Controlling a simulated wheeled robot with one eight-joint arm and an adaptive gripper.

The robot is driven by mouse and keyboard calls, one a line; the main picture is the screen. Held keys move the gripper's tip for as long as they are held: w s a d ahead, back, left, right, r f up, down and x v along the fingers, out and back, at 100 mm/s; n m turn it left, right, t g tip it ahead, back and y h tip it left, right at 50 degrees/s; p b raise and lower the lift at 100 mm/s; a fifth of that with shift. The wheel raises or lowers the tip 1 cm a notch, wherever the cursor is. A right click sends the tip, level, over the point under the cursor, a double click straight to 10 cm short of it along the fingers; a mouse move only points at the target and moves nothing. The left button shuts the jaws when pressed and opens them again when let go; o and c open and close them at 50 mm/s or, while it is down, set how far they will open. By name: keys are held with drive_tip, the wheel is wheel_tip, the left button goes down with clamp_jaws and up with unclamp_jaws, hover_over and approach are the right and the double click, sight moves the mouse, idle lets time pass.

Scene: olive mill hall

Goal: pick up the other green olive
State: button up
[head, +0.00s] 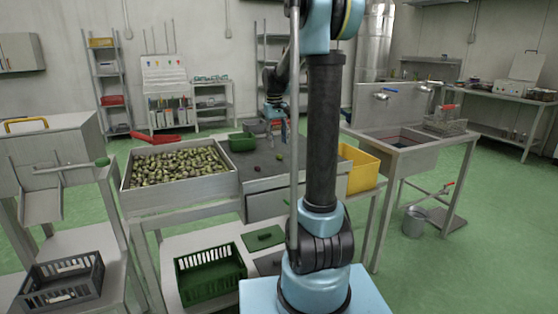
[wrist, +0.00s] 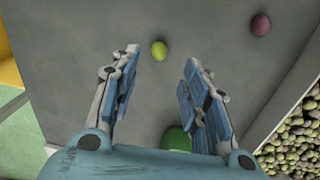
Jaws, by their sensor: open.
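A green olive (wrist: 159,50) lies on the grey table top in the wrist view, just beyond and between my gripper's fingertips, nearer the left finger. In the head view the same olive (head: 280,157) is a small yellow-green spot on the table. My gripper (wrist: 162,56) is open, with nothing between its fingers. In the head view my gripper (head: 276,122) hangs above the far part of the table, partly hard to make out. A dark red olive (wrist: 260,25) lies apart at the upper right of the wrist view, and also shows in the head view (head: 257,168).
A large tray of many olives (head: 128,182) stands left of the work table (head: 228,186). A green tub (head: 242,143) stands at the table's back, and a yellow bin (head: 359,171) at its right. A sink (head: 410,148) stands farther right. The table around the olives is bare.

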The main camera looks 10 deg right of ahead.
sight(279, 157)
drive_tip(key=shift+w+d+f, duration=0.1)
drive_tip(key=shift+d+f, duration=0.05)
drive_tip(key=shift+f, duration=1.5)
drive_tip(key=shift+w+d+f, duration=0.1)
drive_tip(key=shift+d+f, duration=0.05)
drive_tip(key=shift+f, duration=1.45)
drive_tip(key=c, duration=0.7)
